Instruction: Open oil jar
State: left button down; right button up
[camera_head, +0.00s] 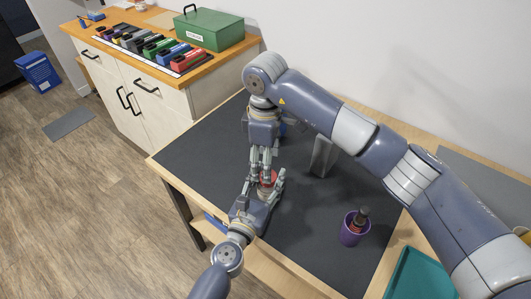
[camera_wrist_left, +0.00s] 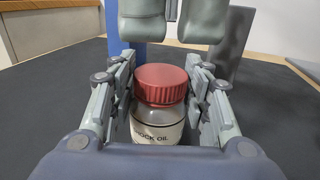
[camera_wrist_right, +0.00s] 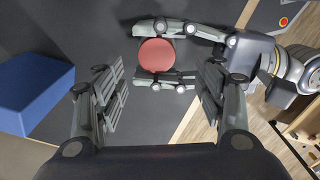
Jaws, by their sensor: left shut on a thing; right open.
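The oil jar (camera_wrist_left: 158,130) is a clear jar with a label reading "SHOCK OIL" and a ribbed red lid (camera_wrist_left: 160,84), which is on it. It stands upright on the dark mat. My left gripper (camera_head: 267,184) is shut on the jar from the sides, below the lid, as the left wrist view shows. My right gripper (camera_head: 263,172) points down from above, open and empty. In the right wrist view the lid (camera_wrist_right: 157,55) lies ahead of its spread fingers, apart from them. In the head view the grippers hide most of the jar.
A grey upright stand (camera_head: 322,157) is right of the jar. A blue block (camera_wrist_right: 30,92) is close to the right gripper. A purple cup (camera_head: 350,232) holding a tool and a teal tray (camera_head: 420,276) are nearer the front right. The mat's left part is clear.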

pick_arm(q)
jog(key=shift+f, duration=0.2)
pick_arm(e)
jog(key=s+a+r+n+h, duration=0.1)
jog(key=s+a+r, duration=0.2)
jog(key=a, duration=0.2)
jog(key=w+d+r+m, duration=0.4)
jog(key=shift+g, duration=0.3)
jog(key=f, duration=0.4)
jog(key=d+f, duration=0.1)
jog(key=f, duration=0.6)
jog(key=shift+s+d+f, duration=0.2)
jog(key=shift+s+f, duration=0.15)
